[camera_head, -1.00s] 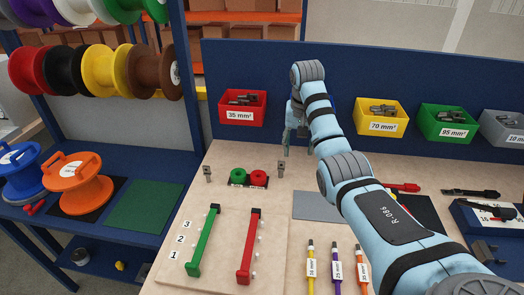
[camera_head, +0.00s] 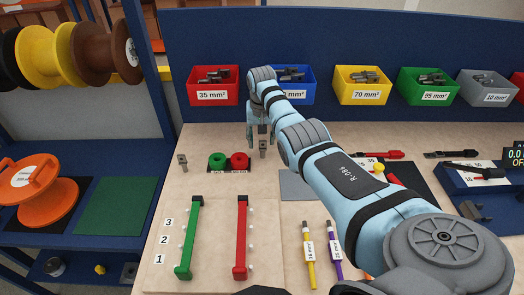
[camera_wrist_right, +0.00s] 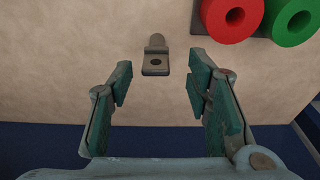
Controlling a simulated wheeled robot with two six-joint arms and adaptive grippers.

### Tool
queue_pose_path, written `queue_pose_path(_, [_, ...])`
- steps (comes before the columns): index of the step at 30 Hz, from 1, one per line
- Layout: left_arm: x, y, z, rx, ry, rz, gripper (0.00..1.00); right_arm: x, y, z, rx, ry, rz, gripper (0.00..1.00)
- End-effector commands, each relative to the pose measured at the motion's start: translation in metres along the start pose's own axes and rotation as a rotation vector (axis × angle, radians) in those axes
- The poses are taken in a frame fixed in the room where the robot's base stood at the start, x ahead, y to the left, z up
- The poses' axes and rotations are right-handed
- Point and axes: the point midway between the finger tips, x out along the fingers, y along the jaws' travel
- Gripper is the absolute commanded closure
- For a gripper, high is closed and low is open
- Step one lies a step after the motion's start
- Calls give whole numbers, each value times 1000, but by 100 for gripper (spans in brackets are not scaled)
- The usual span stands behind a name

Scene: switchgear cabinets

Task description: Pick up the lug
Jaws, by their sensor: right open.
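My left gripper is not in view.
Red (camera_head: 213,86), blue (camera_head: 293,84), yellow (camera_head: 362,85) and green (camera_head: 428,86) bins hang along the back panel. A board with green (camera_head: 189,238) and red (camera_head: 241,238) bars lies in front. My right arm covers part of the bench.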

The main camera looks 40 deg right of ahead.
Motion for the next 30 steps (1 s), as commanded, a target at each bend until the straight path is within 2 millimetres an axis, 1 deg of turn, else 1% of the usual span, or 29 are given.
queue_pose_path(1, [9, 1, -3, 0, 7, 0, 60, 13, 1, 1, 1, -2, 1, 55])
queue_pose_path(3, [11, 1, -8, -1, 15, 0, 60, 19, 1, 1, 1, -1, 1, 55])
queue_pose_path(9, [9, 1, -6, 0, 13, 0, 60, 18, 1, 1, 0, 1, 1, 55])
queue_pose_path(11, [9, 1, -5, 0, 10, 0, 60, 18, 1, 1, 0, 1, 1, 65])
queue_pose_path(15, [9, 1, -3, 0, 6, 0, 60, 18, 1, 1, 0, 1, 1, 87])
queue_pose_path(18, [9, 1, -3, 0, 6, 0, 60, 18, 1, 1, 0, 1, 1, 100])
queue_pose_path(26, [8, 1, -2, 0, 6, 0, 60, 17, 1, 1, 1, 0, 1, 100])
queue_pose_path(30, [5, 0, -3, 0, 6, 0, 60, 7, 1, -2, 1, 2, 0, 100])
